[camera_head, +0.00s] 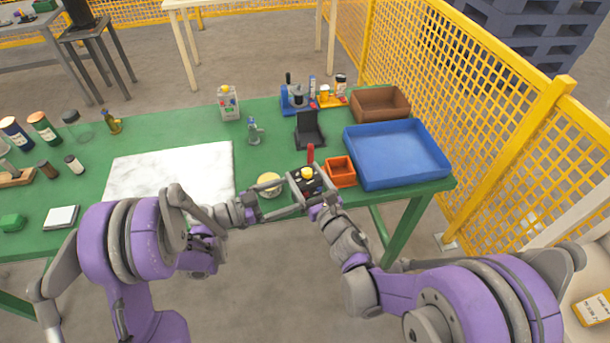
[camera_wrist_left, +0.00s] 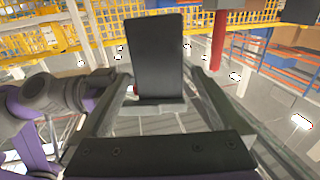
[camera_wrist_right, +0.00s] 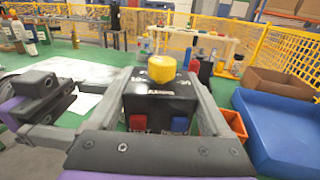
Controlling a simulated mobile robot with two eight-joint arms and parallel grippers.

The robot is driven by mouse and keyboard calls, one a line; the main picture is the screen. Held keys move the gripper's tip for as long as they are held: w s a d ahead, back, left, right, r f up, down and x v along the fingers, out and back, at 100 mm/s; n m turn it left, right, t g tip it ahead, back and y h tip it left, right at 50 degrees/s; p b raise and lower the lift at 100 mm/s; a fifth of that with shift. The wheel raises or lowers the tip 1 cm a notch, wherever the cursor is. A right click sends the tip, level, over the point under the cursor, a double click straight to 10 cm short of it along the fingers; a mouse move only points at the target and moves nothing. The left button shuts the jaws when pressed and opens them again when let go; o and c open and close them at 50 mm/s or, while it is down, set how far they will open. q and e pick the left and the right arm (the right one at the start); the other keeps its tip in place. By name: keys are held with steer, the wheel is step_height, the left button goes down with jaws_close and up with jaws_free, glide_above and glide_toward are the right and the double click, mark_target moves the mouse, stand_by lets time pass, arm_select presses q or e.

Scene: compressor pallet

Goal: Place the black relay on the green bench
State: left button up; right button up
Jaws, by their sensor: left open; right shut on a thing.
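The black relay (camera_head: 309,187), a box with a yellow knob on top, is between the fingers of my right gripper (camera_head: 314,193), near the front edge of the green bench (camera_head: 265,115). The right wrist view shows the relay (camera_wrist_right: 162,103) between the fingers, with red and blue parts on its near face. My left gripper (camera_head: 297,197) is open and reaches in from the left, close beside the relay. In the left wrist view a tall black face (camera_wrist_left: 155,55) stands between its open fingers; I cannot tell surely whether it is the relay.
An orange bin (camera_head: 341,172) and a blue tray (camera_head: 397,154) lie right of the relay. A black stand (camera_head: 309,132) is behind it and a round yellowish disc (camera_head: 269,184) left. A white marbled slab (camera_head: 172,172) covers the bench's middle-left. Yellow mesh fencing (camera_head: 470,90) stands at right.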

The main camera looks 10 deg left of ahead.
arm_select(q)
steer(key=s+a+n+g+y, duration=0.1)
steer(key=s+a+n+y, duration=0.2)
steer(key=s+n+y, duration=0.3)
steer(key=s+a+n+g+y, duration=0.2)
steer(key=s+a+n+y, duration=0.2)
steer(key=s+y, duration=0.5)
steer(key=s+n, duration=0.2)
steer(key=s, duration=0.5)
steer(key=shift+s+a+f+y, duration=0.15)
steer(key=shift+s+y, duration=0.15)
steer(key=shift+y, duration=0.1)
